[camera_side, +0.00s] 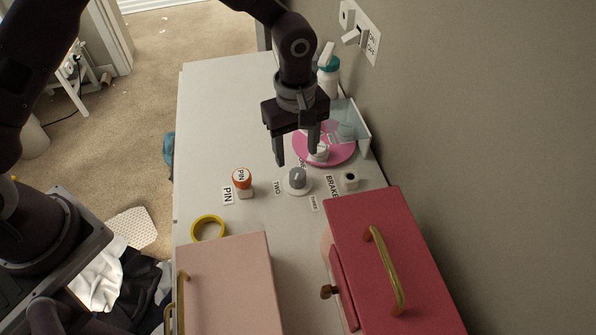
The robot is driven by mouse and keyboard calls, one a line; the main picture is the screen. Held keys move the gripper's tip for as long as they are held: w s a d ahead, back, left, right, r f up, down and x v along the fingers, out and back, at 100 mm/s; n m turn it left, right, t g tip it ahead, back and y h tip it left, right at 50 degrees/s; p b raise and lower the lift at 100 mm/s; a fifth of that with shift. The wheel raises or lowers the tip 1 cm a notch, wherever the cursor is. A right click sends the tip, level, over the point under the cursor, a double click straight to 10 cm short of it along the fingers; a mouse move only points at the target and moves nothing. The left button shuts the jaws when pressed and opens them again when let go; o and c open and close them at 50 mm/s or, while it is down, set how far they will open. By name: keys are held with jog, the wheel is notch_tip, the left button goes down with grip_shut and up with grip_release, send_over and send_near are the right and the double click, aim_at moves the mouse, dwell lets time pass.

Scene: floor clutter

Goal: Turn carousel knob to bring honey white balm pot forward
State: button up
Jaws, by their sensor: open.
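A pink round carousel (343,157) stands toward the back right of the white table, close to the wall. A small white pot (319,154) sits on its front left part; I cannot tell whether it is the honey white balm pot. A pale panel covers part of the carousel's back. A grey knob (297,178) on a white round base stands in front of the carousel, with labels reading TWO and THREE near it. My gripper (297,157) is open and empty above the table, over the carousel's left side and behind the grey knob. Its right finger partly hides the carousel.
An orange-and-white PIN piece (242,180) and a yellow ring (208,228) lie to the left. A small holder (349,180) by the BRAKE label is at right. A pink box (230,285) and a red box (390,265) fill the front. A teal-capped bottle (328,77) stands behind.

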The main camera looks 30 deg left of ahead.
aim_at(298, 173)
notch_tip(298, 173, down, 8)
jog(key=shift+d+f, duration=0.1)
jog(key=shift+d, duration=0.05)
grip_shut()
dwell(0.3)
